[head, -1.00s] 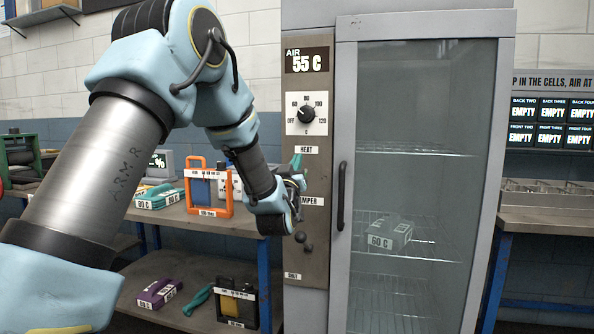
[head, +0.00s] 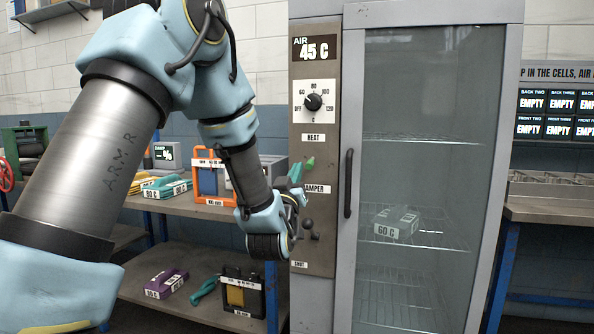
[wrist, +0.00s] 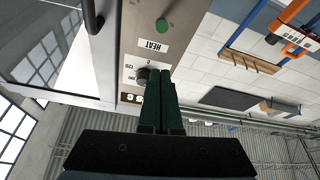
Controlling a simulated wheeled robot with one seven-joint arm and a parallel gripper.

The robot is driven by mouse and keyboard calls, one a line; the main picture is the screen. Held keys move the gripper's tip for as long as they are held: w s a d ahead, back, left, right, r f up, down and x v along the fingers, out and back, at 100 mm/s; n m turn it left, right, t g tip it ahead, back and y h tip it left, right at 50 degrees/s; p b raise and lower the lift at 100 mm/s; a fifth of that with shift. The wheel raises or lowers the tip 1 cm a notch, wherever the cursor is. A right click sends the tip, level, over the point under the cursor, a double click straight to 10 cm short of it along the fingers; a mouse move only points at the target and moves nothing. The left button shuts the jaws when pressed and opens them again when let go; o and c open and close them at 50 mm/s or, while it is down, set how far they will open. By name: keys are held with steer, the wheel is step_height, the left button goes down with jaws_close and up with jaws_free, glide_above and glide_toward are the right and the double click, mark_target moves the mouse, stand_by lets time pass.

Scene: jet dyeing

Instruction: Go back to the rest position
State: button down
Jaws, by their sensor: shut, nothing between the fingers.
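My gripper (head: 296,172) is in front of the oven's control panel (head: 315,80), close to the green button (head: 310,163) under the HEAT label. In the wrist view my gripper's dark green fingers (wrist: 160,78) are shut together with nothing between them. They overlap the picture of the black knob (wrist: 142,76); I cannot tell whether they touch the panel. The HEAT label and a green button (wrist: 162,25) show clear of the fingers.
The oven's glass door (head: 420,120) is shut, with a grey 60 C block (head: 396,226) on a rack inside. A bench (head: 140,203) at left holds an orange frame (head: 199,182) and several blocks. Another table (head: 545,208) stands at right.

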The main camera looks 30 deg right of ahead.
stand_by(0.3)
steer(key=w+a+f+g+y, duration=0.4)
steer(key=w+a+f+y, duration=0.2)
steer(key=a+f, duration=0.45)
steer(key=s+a+f+n+g+y, duration=0.1)
steer(key=s+a+f+g+y, duration=0.25)
steer(key=a, duration=0.55)
steer(key=s+a+f+n+g+y, duration=0.2)
steer(key=s+a+f+g, duration=0.15)
steer(key=a, duration=0.65)
steer(key=s+a+f+n+g+y+p, duration=0.15)
steer(key=s+a+g, duration=0.35)
steer(key=s+a, duration=0.65)
step_height(320, 180, up, 12)
steer(key=d+p, duration=0.1)
steer(key=p, duration=1.1)
steer(key=shift+r+y, duration=0.15)
steer(key=shift+y, duration=0.25)
steer(key=shift+d, duration=0.1)
